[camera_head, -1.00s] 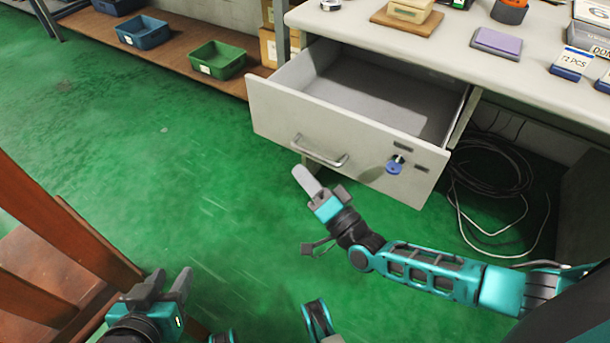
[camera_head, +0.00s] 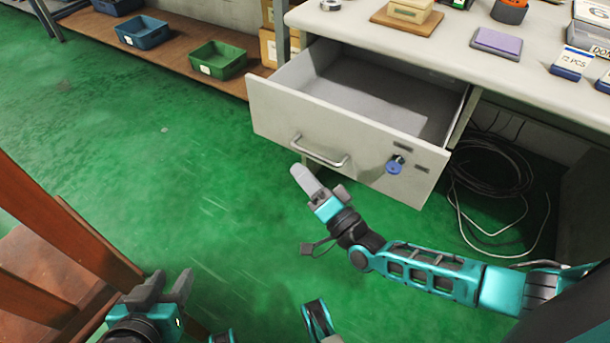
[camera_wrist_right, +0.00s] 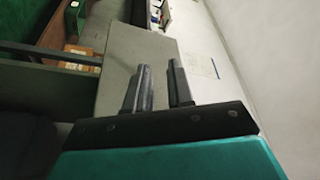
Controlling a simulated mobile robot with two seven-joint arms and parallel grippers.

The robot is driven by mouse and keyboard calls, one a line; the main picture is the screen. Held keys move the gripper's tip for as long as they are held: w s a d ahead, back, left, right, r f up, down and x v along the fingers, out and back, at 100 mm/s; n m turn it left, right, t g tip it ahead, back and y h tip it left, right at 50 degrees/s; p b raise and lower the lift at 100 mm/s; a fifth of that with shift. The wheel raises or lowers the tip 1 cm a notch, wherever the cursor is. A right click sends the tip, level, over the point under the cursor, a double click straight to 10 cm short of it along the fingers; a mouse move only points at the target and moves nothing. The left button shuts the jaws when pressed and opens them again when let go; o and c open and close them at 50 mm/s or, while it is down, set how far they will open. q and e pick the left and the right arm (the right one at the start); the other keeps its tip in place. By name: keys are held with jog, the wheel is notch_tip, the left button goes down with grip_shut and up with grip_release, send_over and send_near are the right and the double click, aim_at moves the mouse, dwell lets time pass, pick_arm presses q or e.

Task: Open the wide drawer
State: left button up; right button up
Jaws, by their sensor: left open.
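The wide drawer (camera_head: 335,135) under the workbench is pulled out, and its empty grey inside shows. Its front has a metal bar handle (camera_head: 320,158) and a blue key or tag (camera_head: 394,166) at a lock on the right. My right gripper (camera_head: 318,182) is just in front of and below the handle, apart from it. In the right wrist view its two fingers (camera_wrist_right: 160,78) stand apart with nothing between them. My left gripper (camera_head: 170,284) is open and empty at the lower left, far from the drawer.
The bench top (camera_head: 420,45) carries boxes and a purple-topped block (camera_head: 497,42). A low shelf at the back left holds a green bin (camera_head: 217,60) and a blue bin (camera_head: 143,32). Coiled cables (camera_head: 490,180) lie right of the drawer. A brown wooden structure (camera_head: 60,235) stands at left.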

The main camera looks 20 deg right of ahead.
jog(key=shift+o, duration=1.3)
jog(key=shift+s, duration=0.1)
jog(key=p+v, duration=0.1)
jog(key=v, duration=1.1)
jog(key=shift+s+d+f+p, duration=0.15)
jog(key=shift+s+d+p, duration=0.1)
jog(key=shift+s+p, duration=0.15)
